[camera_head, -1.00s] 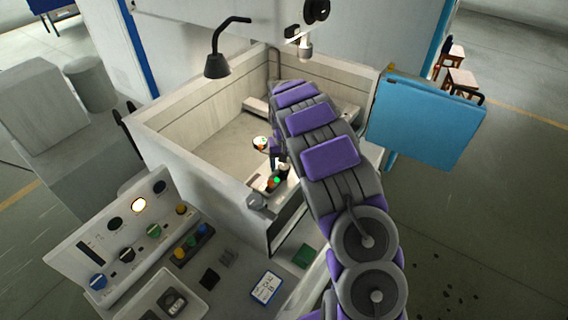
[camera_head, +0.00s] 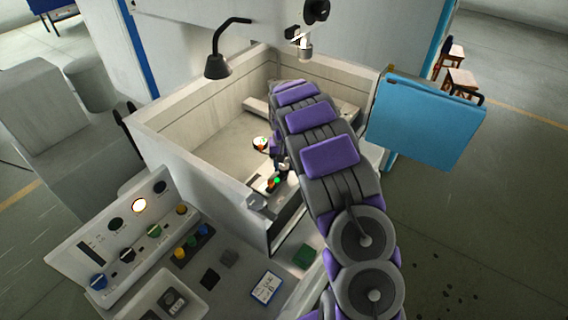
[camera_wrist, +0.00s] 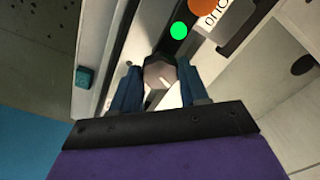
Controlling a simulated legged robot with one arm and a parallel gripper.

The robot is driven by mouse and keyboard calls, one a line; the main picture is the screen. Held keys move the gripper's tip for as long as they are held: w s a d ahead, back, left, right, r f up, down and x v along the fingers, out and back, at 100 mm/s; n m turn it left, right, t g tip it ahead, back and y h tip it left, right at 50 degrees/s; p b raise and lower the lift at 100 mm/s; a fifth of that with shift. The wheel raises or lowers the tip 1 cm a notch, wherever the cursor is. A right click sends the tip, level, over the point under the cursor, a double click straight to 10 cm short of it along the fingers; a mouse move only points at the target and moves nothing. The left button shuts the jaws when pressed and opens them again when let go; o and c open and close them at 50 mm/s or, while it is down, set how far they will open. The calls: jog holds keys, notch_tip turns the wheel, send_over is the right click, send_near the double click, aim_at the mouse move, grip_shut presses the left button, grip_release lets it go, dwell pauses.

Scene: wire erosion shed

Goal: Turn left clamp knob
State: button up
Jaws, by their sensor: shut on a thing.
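In the wrist view a grey faceted clamp knob (camera_wrist: 160,74) with a pale line on its face sits between the two blue fingers of my gripper (camera_wrist: 159,88). The fingers are shut on its sides. A dark bar with a green dot (camera_wrist: 178,31) and an orange disc (camera_wrist: 203,5) lies just beyond the knob. In the head view my gripper (camera_head: 283,166) is down at the front wall of the open tank, mostly hidden by my arm. The held knob cannot be made out there. The green dot (camera_head: 277,180) shows beside the gripper.
The pale tank (camera_head: 170,137) has raised walls around my gripper. A black lamp (camera_head: 217,66) hangs over its back left. A blue panel (camera_head: 425,120) stands at the right. A control console (camera_head: 112,240) with knobs is at the front left. A teal block (camera_wrist: 86,77) lies left of the fingers.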

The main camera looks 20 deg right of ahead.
aim_at(284, 166)
jog(key=o, duration=1.1)
jog(key=shift+c, duration=0.2)
jog(key=shift+r, duration=0.15)
notch_tip(284, 166, up, 17)
jog(key=shift+p, duration=0.4)
jog(key=shift+w, duration=0.1)
